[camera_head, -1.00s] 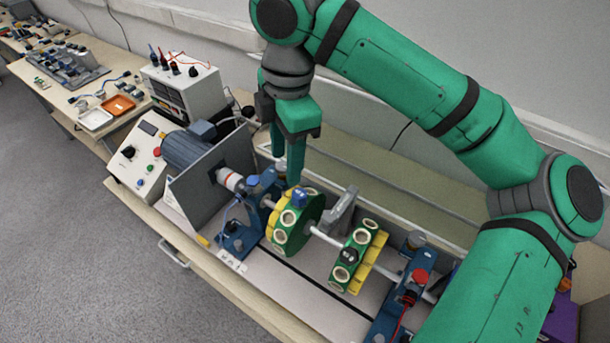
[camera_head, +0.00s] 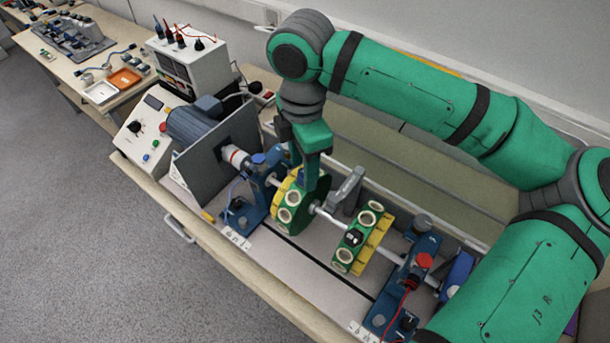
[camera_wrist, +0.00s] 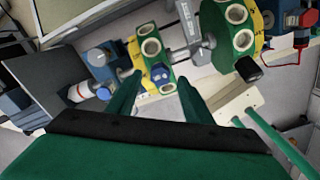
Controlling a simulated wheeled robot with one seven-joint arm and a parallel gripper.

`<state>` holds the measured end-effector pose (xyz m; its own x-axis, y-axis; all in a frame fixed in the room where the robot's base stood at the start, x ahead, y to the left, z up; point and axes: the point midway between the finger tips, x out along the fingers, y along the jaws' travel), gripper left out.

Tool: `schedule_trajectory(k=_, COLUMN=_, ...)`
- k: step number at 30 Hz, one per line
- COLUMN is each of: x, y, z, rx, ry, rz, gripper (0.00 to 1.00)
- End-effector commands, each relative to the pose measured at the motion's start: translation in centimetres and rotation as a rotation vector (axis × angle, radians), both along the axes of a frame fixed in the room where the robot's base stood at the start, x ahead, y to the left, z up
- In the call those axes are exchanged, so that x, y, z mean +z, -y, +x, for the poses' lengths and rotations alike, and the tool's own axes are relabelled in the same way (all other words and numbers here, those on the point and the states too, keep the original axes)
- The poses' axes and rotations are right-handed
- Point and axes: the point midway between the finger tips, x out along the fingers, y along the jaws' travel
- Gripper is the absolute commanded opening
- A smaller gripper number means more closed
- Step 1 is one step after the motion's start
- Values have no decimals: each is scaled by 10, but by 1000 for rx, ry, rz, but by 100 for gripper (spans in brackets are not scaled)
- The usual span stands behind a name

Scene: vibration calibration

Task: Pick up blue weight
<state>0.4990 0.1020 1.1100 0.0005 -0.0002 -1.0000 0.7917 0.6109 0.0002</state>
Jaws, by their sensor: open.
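The blue weight (camera_wrist: 160,73) sits in the rim of the left green-and-yellow disc (camera_head: 288,207), at its top. In the wrist view it lies between my two fingertips, with gaps showing beside it. My gripper (camera_wrist: 160,84) is open and points down at the weight.
The disc sits on a shaft with a second disc (camera_head: 362,240) to the right, which carries a black weight (camera_head: 354,238). A grey upright bracket (camera_head: 346,190) stands close behind. A motor (camera_head: 194,125) and grey plate (camera_head: 215,160) are to the left. Blue bearing stands (camera_head: 405,285) hold the shaft.

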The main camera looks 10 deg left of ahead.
Motion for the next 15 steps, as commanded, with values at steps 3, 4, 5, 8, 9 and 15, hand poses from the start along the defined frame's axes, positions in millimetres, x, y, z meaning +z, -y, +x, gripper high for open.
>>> schedule_trajectory(k=3, x=-11, y=0, z=0, rx=0, ry=-1, rz=-1, gripper=46)
schedule_trajectory(k=4, x=-12, y=0, z=0, rx=0, ry=0, rz=0, gripper=46)
schedule_trajectory(k=5, x=-13, y=0, z=0, rx=0, ry=0, rz=0, gripper=46)
schedule_trajectory(k=8, x=-14, y=0, z=0, rx=1, ry=1, rz=1, gripper=46)
schedule_trajectory(k=9, x=-14, y=0, z=0, rx=1, ry=1, rz=1, gripper=46)
schedule_trajectory(k=15, x=-14, y=0, z=0, rx=1, ry=0, rz=0, gripper=17)
